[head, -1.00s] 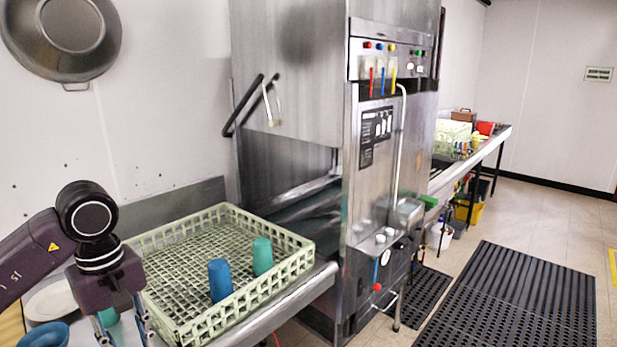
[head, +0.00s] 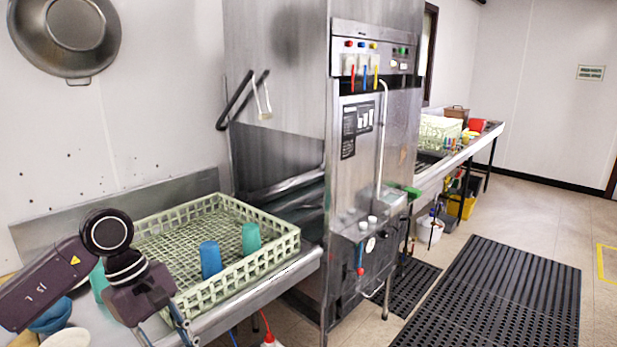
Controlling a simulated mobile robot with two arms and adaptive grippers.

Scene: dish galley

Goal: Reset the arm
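My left arm comes in from the left, and its gripper (head: 162,336) points down at the bottom edge beside the near-left corner of the green rack (head: 262,265). Its two fingers are spread apart with nothing seen between them. Their tips are cut off or nearly so by the frame edge. A blue cup (head: 210,259) and a teal cup (head: 251,238) stand in the rack. Another teal cup (head: 98,284) is partly hidden behind my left arm. My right gripper is not in view.
A blue bowl (head: 52,317) and a pale dish (head: 66,338) lie at the lower left, partly behind my arm. A steel dishwasher (head: 355,185) stands right of the rack. Black mats (head: 490,300) cover the floor. A far counter (head: 450,163) holds another crate.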

